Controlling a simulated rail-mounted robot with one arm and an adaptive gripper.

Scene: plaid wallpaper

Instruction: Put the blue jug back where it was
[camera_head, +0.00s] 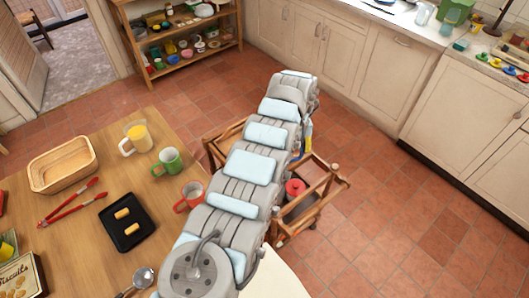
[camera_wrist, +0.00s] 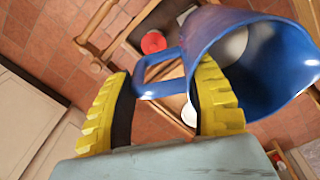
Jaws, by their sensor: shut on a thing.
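The blue jug (camera_wrist: 235,45) fills the upper right of the wrist view, tilted in the picture with its open mouth facing the camera. My gripper (camera_wrist: 162,78) has its two yellow ribbed fingers on either side of the jug's handle and is shut on it. In the head view my arm hides most of the jug and gripper. Only a small bit of blue and yellow shows at the arm's right edge, above the wooden trolley (camera_head: 333,190). The jug's base is not clearly visible, so I cannot tell whether it touches anything.
A red pot (camera_head: 295,188) sits in the trolley and also shows in the wrist view (camera_wrist: 153,41). The wooden table (camera_head: 85,235) at left holds mugs, a basket, tongs and a black tray. Shelves (camera_head: 188,52) and a counter (camera_head: 420,22) stand behind. Tiled floor is clear at right.

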